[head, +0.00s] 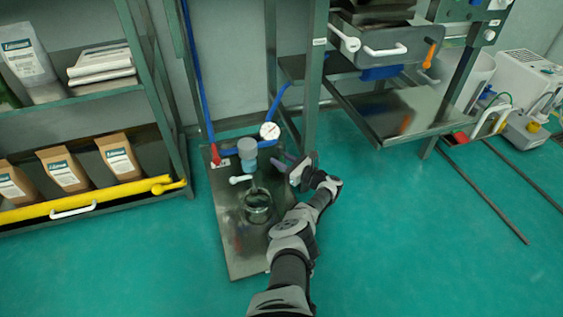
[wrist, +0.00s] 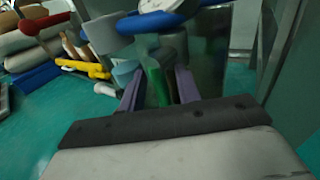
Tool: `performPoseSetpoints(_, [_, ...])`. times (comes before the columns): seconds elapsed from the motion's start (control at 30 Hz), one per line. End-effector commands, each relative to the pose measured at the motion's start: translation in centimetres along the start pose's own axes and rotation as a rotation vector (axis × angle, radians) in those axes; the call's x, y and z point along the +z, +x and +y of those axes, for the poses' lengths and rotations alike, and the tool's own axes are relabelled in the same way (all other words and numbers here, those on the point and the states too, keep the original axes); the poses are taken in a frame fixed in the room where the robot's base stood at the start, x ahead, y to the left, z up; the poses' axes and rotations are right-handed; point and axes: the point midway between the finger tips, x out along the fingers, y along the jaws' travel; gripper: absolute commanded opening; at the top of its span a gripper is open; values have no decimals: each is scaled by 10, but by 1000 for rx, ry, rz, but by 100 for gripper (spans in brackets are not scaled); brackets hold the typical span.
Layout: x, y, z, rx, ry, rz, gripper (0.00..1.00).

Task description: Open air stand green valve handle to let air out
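The air stand is a dark metal plate (head: 228,230) on the floor with blue piping, a round white gauge (head: 270,131), a grey cylinder (head: 247,147) and a red handle (head: 215,155). My gripper (head: 281,162) is at the stand's right side, just below the gauge, its purple fingers pointing left. In the wrist view, the green valve handle (wrist: 157,82) stands between the two purple fingers of my gripper (wrist: 158,78). The fingers are apart, and gaps seem to show on both sides of the handle. I cannot make out the green handle in the head view.
A green post (head: 312,80) of the sieve frame rises close behind my gripper. A metal tray (head: 405,112) juts out at the right. A shelf with brown bags (head: 65,168) and a yellow bar (head: 85,203) stands at the left. The floor in front is mostly clear.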

Motion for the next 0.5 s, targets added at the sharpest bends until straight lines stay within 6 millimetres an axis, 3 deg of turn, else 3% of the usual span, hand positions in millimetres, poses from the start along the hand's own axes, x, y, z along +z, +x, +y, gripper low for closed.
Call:
performPoseSetpoints(0.27, [0, 1, 0, 0, 0, 0, 32])
performPoseSetpoints(0.5, [0, 1, 0, 0, 0, 0, 0])
